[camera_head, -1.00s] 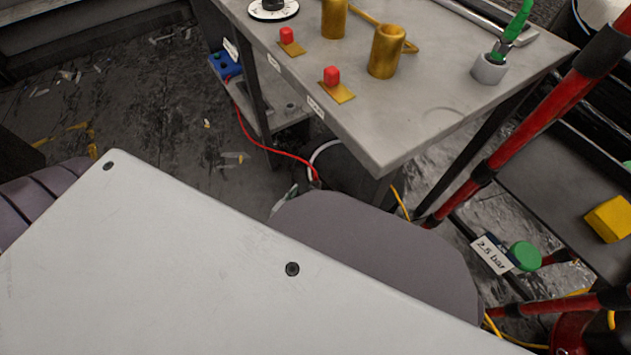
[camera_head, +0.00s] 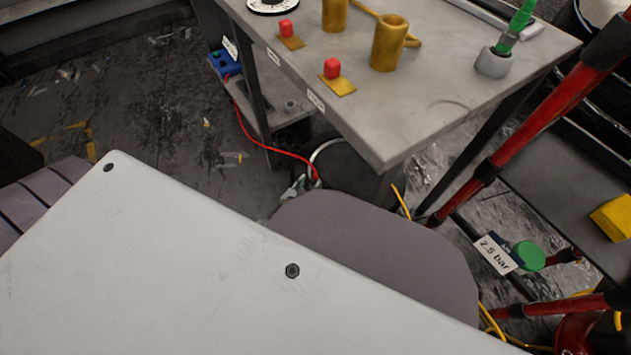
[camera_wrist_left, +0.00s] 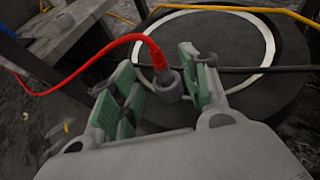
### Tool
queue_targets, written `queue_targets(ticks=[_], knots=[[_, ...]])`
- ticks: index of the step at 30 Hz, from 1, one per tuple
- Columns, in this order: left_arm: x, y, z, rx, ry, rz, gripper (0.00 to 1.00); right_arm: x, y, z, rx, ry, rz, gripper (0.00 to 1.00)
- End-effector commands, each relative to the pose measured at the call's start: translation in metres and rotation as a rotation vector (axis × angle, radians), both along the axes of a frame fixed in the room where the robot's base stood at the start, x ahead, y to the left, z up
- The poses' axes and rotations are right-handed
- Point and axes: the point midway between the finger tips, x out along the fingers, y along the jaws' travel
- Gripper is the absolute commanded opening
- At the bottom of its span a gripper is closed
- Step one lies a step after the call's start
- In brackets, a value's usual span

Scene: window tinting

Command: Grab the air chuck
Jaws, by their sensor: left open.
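The air chuck, a grey fitting (camera_wrist_left: 168,86) on the end of a red hose (camera_wrist_left: 152,48), shows in the left wrist view. My left gripper (camera_wrist_left: 158,64) is open, with its green-padded fingers on either side of the fitting. No clear grip on it shows. In the head view, the red hose (camera_head: 262,147) runs from the bench leg toward my left gripper (camera_head: 294,190), which is mostly hidden behind my own arm. The fitting itself cannot be made out there. My right gripper is not in view.
A dark round object with a white ring (camera_wrist_left: 262,40) lies behind the fitting. A red bar (camera_head: 540,120) and a "2.5 bar" sign (camera_head: 493,254) stand at right.

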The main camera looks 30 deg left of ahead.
Motion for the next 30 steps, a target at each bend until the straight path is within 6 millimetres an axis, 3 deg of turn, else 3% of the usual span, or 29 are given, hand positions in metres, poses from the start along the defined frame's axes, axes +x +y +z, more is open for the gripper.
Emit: queue_targets(ticks=[4, 23, 30], knots=[[0.013, 0.000, -0.006, -0.001, -0.001, 0.000, 0.46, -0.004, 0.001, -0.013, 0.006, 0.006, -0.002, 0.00], [0.023, 0.000, -0.010, 0.000, 0.000, 0.000, 0.46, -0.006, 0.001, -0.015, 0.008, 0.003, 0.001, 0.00], [0.038, 0.002, -0.019, 0.000, -0.001, 0.001, 0.46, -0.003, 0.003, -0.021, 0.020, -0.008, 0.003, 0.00]])
